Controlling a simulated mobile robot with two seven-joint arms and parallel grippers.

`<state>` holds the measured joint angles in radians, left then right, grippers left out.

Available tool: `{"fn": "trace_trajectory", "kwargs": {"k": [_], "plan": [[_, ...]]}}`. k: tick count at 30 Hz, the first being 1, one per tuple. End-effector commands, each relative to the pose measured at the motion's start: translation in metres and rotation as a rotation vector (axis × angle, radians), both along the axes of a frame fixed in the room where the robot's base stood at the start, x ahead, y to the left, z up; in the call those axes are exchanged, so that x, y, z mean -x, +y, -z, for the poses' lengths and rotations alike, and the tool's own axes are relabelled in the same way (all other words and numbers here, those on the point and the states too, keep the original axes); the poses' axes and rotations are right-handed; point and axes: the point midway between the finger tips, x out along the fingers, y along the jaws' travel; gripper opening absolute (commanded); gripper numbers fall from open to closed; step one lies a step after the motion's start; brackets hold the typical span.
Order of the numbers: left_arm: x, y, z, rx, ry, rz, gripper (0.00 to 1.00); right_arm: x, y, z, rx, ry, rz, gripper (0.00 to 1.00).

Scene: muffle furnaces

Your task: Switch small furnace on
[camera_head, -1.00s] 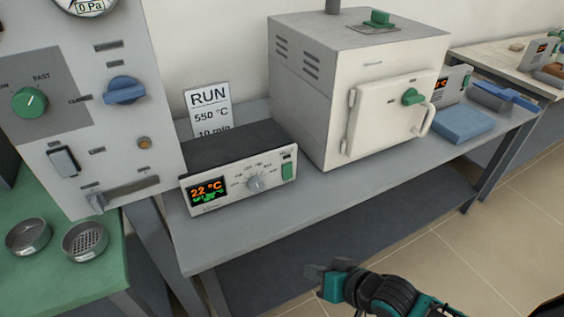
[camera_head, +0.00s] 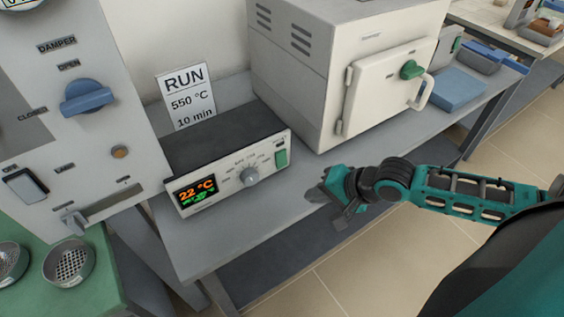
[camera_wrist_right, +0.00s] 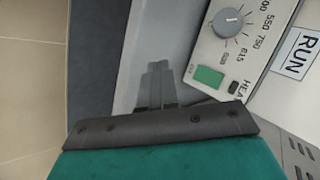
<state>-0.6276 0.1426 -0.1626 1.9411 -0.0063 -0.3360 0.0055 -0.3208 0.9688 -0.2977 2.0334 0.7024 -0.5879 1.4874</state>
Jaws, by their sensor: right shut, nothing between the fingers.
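The small furnace (camera_head: 338,70) is a cream box with a shut door and a green door knob, standing on the grey bench. Its controller (camera_head: 226,160) sits to its left, with a lit display (camera_head: 196,190) reading 22 °C, a grey dial (camera_head: 250,176) and a green switch (camera_head: 281,159). The dial (camera_wrist_right: 229,22) and green switch (camera_wrist_right: 209,76) also show in the right wrist view. My right gripper (camera_head: 322,194) is shut and empty, to the right of the controller near the bench's front edge, apart from the switch. My left gripper is out of view.
A sign (camera_head: 186,97) reading RUN, 550 °C, 10 min stands behind the controller. A tall panel with a blue damper knob (camera_head: 88,97) is at the left. A blue block (camera_head: 457,88) lies right of the furnace. The bench front (camera_head: 235,228) is clear.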

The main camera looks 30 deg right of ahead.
Motion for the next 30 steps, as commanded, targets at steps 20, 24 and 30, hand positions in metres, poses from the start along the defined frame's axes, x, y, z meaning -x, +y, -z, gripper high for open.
{"fn": "trace_trajectory", "kwargs": {"k": [20,24,30], "plan": [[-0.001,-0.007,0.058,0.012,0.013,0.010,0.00,-0.067,0.005,0.009,-0.001,-0.005,0.002,0.00],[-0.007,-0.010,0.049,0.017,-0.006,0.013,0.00,-0.080,0.006,0.009,0.000,-0.004,0.002,0.00],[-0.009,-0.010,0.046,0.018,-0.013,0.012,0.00,-0.087,0.007,0.011,0.001,-0.001,0.000,0.00]]}}
